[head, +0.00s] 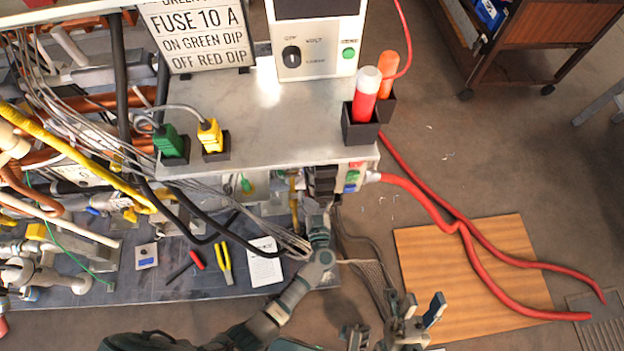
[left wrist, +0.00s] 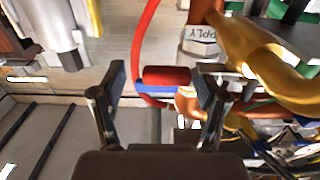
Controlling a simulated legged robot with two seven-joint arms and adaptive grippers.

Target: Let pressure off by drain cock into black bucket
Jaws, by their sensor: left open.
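My left arm reaches up from the bottom of the head view, and its gripper (head: 319,222) is under the right end of the metal shelf, mostly hidden there. In the left wrist view the left gripper (left wrist: 160,88) is open and empty. Beyond its fingers is a red cylindrical part with a blue band (left wrist: 165,76), apart from them as far as I can tell. I cannot tell whether this is the drain cock. My right gripper (head: 415,318) is low in the head view, open and empty. I cannot make out a black bucket in either view.
The metal shelf (head: 260,115) carries a sign (head: 198,38) and a control box (head: 305,48). Dense pipes and cables fill the left. Red hoses (head: 440,205) cross the floor over a wooden board (head: 470,262). Red-handled and yellow-handled tools (head: 225,262) lie on the lower bench.

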